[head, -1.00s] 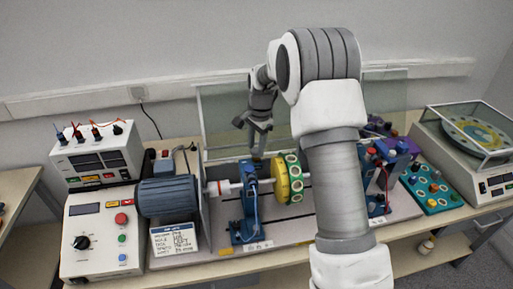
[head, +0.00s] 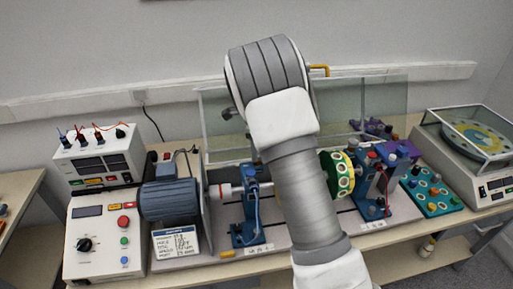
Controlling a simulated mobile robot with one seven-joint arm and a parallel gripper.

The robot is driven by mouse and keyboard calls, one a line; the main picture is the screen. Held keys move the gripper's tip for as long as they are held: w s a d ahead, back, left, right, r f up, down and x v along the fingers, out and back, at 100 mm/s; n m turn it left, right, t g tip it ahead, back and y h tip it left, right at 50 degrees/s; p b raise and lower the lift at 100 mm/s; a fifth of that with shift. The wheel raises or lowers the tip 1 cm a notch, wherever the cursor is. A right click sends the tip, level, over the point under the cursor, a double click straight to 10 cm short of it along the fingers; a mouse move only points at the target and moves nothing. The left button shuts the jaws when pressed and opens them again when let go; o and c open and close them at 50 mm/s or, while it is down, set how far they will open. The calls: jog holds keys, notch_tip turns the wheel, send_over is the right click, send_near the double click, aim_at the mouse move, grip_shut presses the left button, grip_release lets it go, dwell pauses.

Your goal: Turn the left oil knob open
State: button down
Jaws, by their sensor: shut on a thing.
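The left blue bearing stand (head: 251,207) is on the bench's base plate, around the shaft and right of the motor. No oil knob can be made out on it at this size, and my arm covers the space just to its right. The right blue bearing stand (head: 374,185) shows to the right of my arm, with a red part on top. My arm rises through the middle of the head view and bends in front of the clear guard. My gripper is hidden behind the arm, so its fingers and anything between them cannot be seen.
A blue-grey motor (head: 168,200) and a control box (head: 104,238) stand at left. A green and yellow disc (head: 341,174) shows right of my arm. The clear guard (head: 380,100), with a yellow handle (head: 319,70), stands behind. A teal tray (head: 431,191) lies at right.

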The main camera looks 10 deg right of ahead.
jog(key=shift+w+r+m, duration=0.1)
jog(key=shift+m, duration=1)
jog(key=shift+p, duration=0.3)
jog(key=shift+c, duration=2.1)
grip_release()
notch_tip(320, 180, up, 17)
jog(key=s+a, duration=0.1)
jog(key=shift+s+b, duration=0.35)
jog(key=shift+b, duration=0.05)
